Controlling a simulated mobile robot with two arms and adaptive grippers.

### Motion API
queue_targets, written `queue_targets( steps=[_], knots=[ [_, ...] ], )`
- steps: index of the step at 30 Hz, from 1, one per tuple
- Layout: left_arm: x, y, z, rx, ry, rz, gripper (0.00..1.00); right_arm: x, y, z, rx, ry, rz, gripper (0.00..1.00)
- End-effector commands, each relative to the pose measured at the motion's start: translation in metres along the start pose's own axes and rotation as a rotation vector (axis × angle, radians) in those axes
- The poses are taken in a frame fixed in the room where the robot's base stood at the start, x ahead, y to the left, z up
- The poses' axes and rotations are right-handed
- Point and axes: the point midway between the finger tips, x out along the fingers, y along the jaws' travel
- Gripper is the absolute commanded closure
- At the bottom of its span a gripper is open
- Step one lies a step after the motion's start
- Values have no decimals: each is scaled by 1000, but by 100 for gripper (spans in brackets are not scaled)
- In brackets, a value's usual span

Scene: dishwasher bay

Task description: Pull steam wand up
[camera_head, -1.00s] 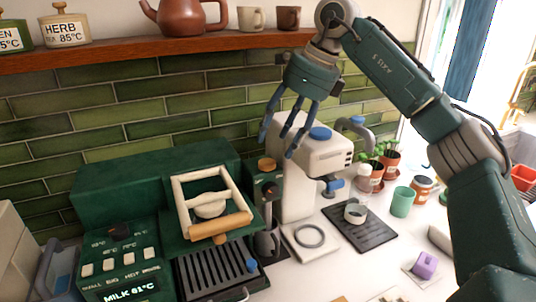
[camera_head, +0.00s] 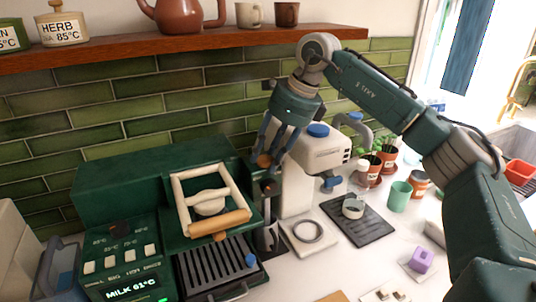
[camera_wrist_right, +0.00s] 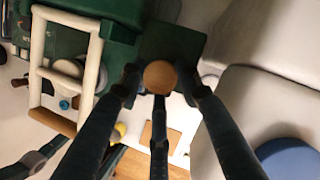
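The steam wand assembly (camera_head: 267,205) is a dark upright part at the right side of the green machine, with a round wooden knob (camera_head: 264,160) on top. My right gripper (camera_head: 275,157) points down at the knob, its fingers spread around it. In the right wrist view the knob (camera_wrist_right: 160,77) sits between the fingertips, with narrow gaps showing at its sides, so the gripper (camera_wrist_right: 158,82) looks open. Whether any finger touches the knob is hard to tell. A dark pitcher (camera_head: 268,241) stands under the wand, partly hidden.
The green machine (camera_head: 120,185) with a cream frame (camera_head: 240,190) stands left of the wand. A white grinder (camera_head: 318,160) with a blue lid stands close on the right. A wooden shelf (camera_head: 180,45) hangs above. A black mat (camera_head: 360,221) lies on the counter.

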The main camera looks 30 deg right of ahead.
Motion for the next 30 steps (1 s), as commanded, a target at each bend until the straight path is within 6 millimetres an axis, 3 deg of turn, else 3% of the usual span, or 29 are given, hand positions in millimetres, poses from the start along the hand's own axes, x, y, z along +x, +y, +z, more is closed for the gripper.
queue_targets(
  steps=[8, 18, 27, 28, 30],
  knots=[
    [-6, 0, 2, -1, -4, 1, 100, -9, 0, 5, -1, -6, -2, 100],
    [-42, 0, -1, -1, -5, 1, 100, -58, -1, 26, -1, -9, -3, 100],
    [-40, 0, 0, -1, -5, 1, 100, -60, -2, 28, -2, -18, -7, 100],
    [-40, 0, 0, -1, -5, 1, 100, -60, -2, 28, -2, -18, -8, 63],
    [-40, 0, 0, -1, -5, 1, 100, -60, -2, 28, -2, -17, -7, 49]
  ],
)
